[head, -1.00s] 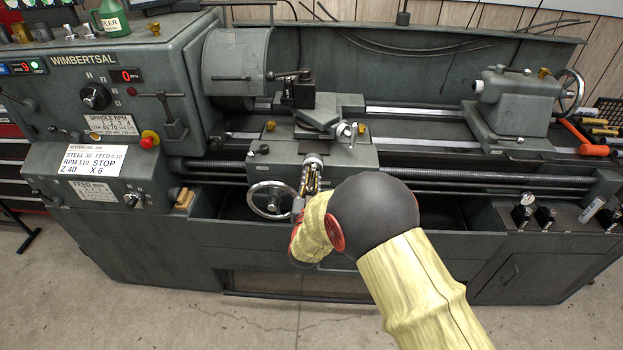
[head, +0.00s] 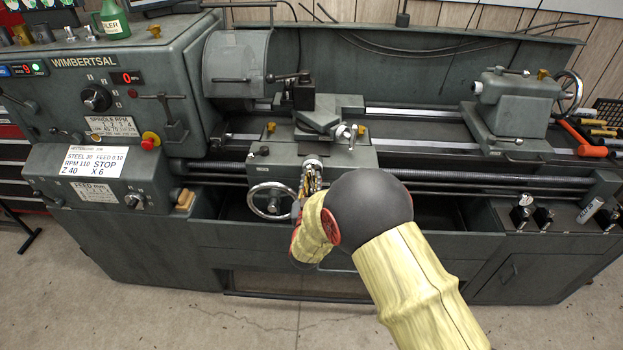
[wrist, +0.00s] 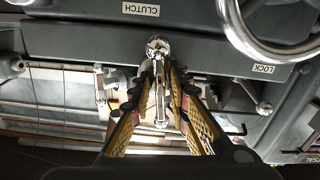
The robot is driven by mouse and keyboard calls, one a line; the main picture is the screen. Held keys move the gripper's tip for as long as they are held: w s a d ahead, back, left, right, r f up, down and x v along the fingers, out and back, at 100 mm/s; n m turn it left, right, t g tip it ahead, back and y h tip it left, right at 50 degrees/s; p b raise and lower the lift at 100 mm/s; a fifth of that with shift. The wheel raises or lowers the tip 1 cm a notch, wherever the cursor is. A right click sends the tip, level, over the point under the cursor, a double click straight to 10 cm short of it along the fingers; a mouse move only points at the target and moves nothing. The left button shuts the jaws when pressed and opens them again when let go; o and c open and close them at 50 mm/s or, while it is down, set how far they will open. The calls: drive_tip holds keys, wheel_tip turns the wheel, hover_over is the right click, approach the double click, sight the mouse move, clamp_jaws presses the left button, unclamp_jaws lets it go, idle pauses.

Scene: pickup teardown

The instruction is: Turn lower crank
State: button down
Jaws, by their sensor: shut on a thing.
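The lower crank is a chrome piece on the front of the lathe carriage (head: 350,157). In the wrist view the crank (wrist: 158,46) shows its round hub just beyond my fingertips, with a thin bright bar running down between the fingers. My gripper (wrist: 161,72) has yellow-patterned fingers closed in on the crank. In the head view my gripper (head: 311,180) reaches up to the carriage front, right of the handwheel (head: 268,201). My arm and fingers hide most of the crank there.
The handwheel rim (wrist: 262,48) is close beside my gripper in the wrist view. A smaller upper crank (head: 346,131) is above on the cross slide. The lead screw and rods (head: 480,181) run right along the lathe. The floor in front is clear.

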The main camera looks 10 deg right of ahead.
drive_tip(key=n+p, duration=0.1)
drive_tip(key=n, duration=0.2)
drive_tip(key=shift+r+n, duration=0.1)
drive_tip(key=shift+n, duration=0.2)
drive_tip(key=n+p, duration=0.1)
drive_tip(key=n, duration=0.3)
drive_tip(key=shift+d+p, duration=0.1)
drive_tip(key=shift+p, duration=0.2)
drive_tip(key=shift+n, duration=0.4)
drive_tip(key=c, duration=1.9)
unclamp_jaws()
drive_tip(key=v, duration=1.2)
